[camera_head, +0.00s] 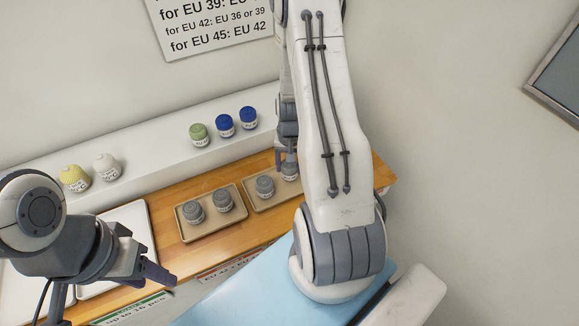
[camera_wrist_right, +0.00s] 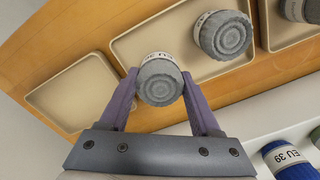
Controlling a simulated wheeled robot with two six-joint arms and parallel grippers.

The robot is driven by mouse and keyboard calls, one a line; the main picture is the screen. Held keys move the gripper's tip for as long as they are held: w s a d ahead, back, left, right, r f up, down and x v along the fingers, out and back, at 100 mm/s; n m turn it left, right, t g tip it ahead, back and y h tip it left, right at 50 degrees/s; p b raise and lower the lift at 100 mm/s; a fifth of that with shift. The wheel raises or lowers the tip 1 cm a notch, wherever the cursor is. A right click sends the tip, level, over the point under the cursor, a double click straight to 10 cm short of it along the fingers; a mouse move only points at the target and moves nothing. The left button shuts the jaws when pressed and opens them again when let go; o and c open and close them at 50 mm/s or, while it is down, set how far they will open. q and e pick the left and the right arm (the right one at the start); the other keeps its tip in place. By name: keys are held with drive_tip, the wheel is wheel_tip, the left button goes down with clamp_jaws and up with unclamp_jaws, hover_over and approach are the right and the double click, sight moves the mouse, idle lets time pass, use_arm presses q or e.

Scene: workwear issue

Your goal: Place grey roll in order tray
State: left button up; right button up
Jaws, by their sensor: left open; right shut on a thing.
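A grey roll (camera_wrist_right: 158,82) with a white label is between the fingers of my right gripper (camera_wrist_right: 158,88), which is shut on it. In the head view this roll (camera_head: 290,173) is partly hidden by my right arm, at the right end of a beige tray (camera_head: 262,207). Another grey roll (camera_head: 264,187) stands in that tray; it also shows in the right wrist view (camera_wrist_right: 224,36). I cannot tell whether the held roll touches the tray. Two more grey rolls (camera_head: 193,212) stand in the beige tray (camera_head: 214,235) to the left. My left gripper (camera_head: 112,298) is open and empty.
An empty beige tray (camera_wrist_right: 75,95) lies beside the held roll. A green roll (camera_head: 199,135), two blue rolls (camera_head: 225,126), a yellow roll (camera_head: 75,178) and a white roll (camera_head: 107,167) stand on the white ledge (camera_head: 150,148). White trays (camera_head: 130,218) lie at left.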

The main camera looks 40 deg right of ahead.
drive_tip(key=shift+f, duration=0.85)
drive_tip(key=shift+f, duration=0.2)
drive_tip(key=o, duration=1.4)
drive_tip(key=shift+c, duration=0.2)
drive_tip(key=shift+r, duration=0.15)
wheel_tip(320, 180, up, 12)
drive_tip(key=shift+s+r+b, duration=0.1)
drive_tip(key=shift+s+b, duration=0.05)
drive_tip(key=shift+b, duration=0.85)
